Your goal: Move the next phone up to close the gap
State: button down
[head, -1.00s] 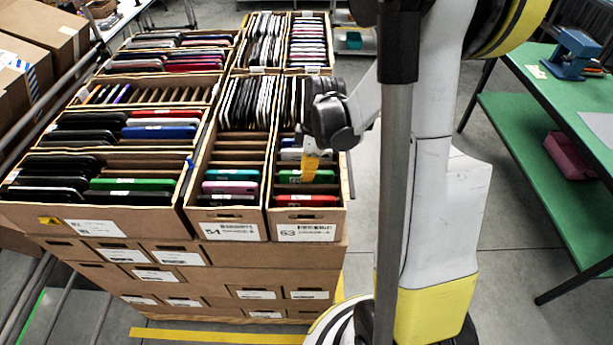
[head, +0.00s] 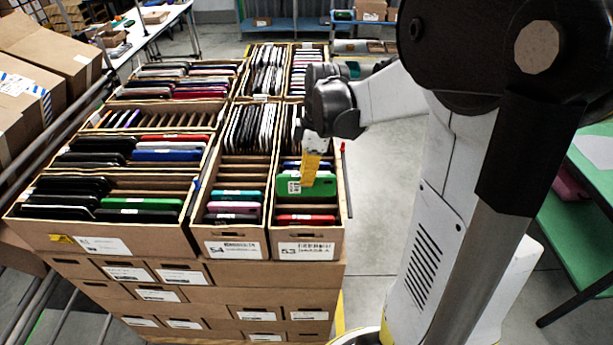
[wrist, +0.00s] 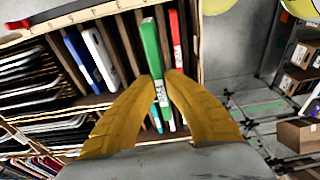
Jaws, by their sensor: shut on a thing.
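My gripper (head: 308,180) is shut on a green phone (head: 322,187) with a white label in the front-right carton (head: 280,240), marked 53. The green phone's broad face shows in the head view, standing above the slot dividers; its lower edge is hidden. In the wrist view the yellow fingers (wrist: 158,85) pinch the green phone (wrist: 150,40) from both sides. A red phone (head: 306,218) sits in the slot at the carton's front; in the wrist view the red phone (wrist: 175,38) is just right of the green one. Blue (wrist: 76,52) and white (wrist: 100,55) phones stand to its left.
More phone cartons lie to the left and back. A green table (head: 575,230) stands at the right, with clear floor between.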

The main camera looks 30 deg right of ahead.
aim_at(305, 195)
jog(key=shift+f+b, duration=0.6)
jog(key=shift+f, duration=0.65)
jog(key=shift+w+d+f+b, duration=0.15)
jog(key=shift+w+f+b, duration=0.05)
jog(key=shift+f+b, duration=0.55)
jog(key=shift+s+f+b, duration=0.15)
jog(key=shift+f+b, duration=0.25)
jog(key=shift+f, duration=0.15)
jog(key=shift+f+b, duration=2.3)
jog(key=shift+f, duration=0.6)
jog(key=shift+f, duration=0.3)
jog(key=c, duration=1.5)
grip_release()
